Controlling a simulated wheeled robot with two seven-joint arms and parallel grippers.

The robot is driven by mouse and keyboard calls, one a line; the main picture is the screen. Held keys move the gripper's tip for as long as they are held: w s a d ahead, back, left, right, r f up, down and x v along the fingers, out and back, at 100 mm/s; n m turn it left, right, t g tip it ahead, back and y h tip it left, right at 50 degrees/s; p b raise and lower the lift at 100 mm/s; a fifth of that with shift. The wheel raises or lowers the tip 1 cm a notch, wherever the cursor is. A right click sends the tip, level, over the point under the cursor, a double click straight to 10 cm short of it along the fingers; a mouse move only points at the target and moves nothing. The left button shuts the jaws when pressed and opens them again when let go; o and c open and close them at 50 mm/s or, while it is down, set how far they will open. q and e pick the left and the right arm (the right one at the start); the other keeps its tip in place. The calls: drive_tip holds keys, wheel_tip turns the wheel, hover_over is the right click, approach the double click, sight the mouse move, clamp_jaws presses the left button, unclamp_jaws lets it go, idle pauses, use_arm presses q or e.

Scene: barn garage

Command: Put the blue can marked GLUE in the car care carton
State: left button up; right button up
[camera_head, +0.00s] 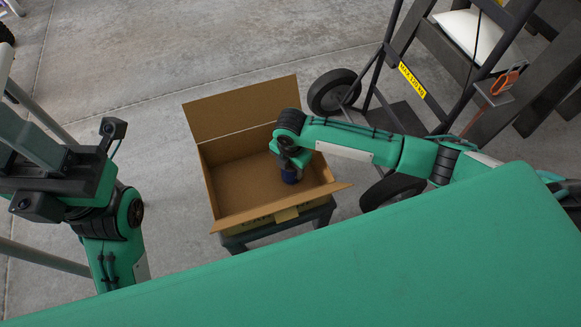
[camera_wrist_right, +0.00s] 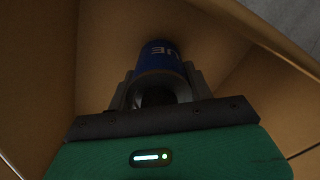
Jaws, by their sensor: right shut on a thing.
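The car care carton (camera_head: 225,118) is an open brown cardboard box with its flaps spread, standing on a low dark stand in the head view. My right gripper (camera_head: 289,172) reaches down into the carton, by its right wall. It is shut on the blue can (camera_head: 290,176), whose lower part shows below the fingers. In the right wrist view the can (camera_wrist_right: 160,52) sits between the fingers of the gripper (camera_wrist_right: 157,85), with part of its white lettering showing. I cannot tell whether the can touches the carton floor. My left arm is at the left, but its fingertips are not seen.
A black hand truck with a wheel (camera_head: 333,92) stands just behind and right of the carton. Another dark wheel (camera_head: 392,190) lies below my right forearm. The concrete floor (camera_head: 130,60) is clear at the upper left.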

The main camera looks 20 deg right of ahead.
drive_tip(key=o, duration=1.1)
